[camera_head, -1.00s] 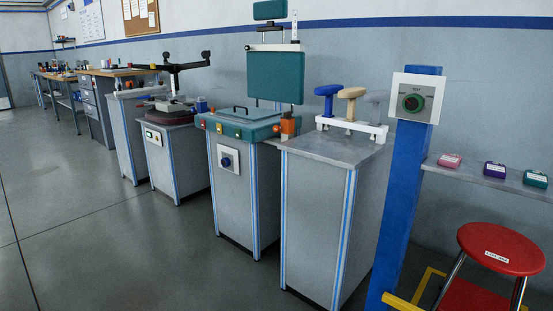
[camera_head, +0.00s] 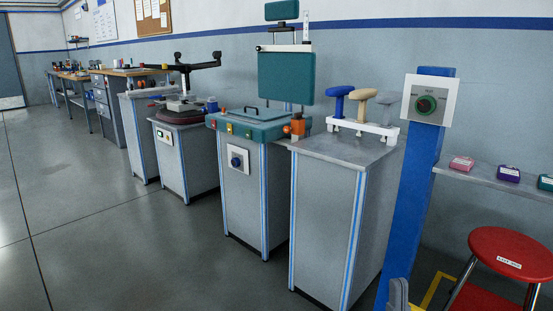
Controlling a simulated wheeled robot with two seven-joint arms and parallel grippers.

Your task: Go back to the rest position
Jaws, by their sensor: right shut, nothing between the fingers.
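My right gripper (camera_head: 398,293) shows only as a small grey piece at the bottom edge, in front of the foot of the blue post (camera_head: 412,190). It is shut and empty, and the rest of that arm is below the frame. My left gripper is out of view. No object is in my grip.
A red stool (camera_head: 508,250) stands at the lower right, under a wall shelf with small coloured boxes (camera_head: 508,174). Grey cabinets line the wall, one bearing a teal test machine (camera_head: 286,78), another a rack of armrests (camera_head: 362,125). Open floor (camera_head: 110,230) lies at left.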

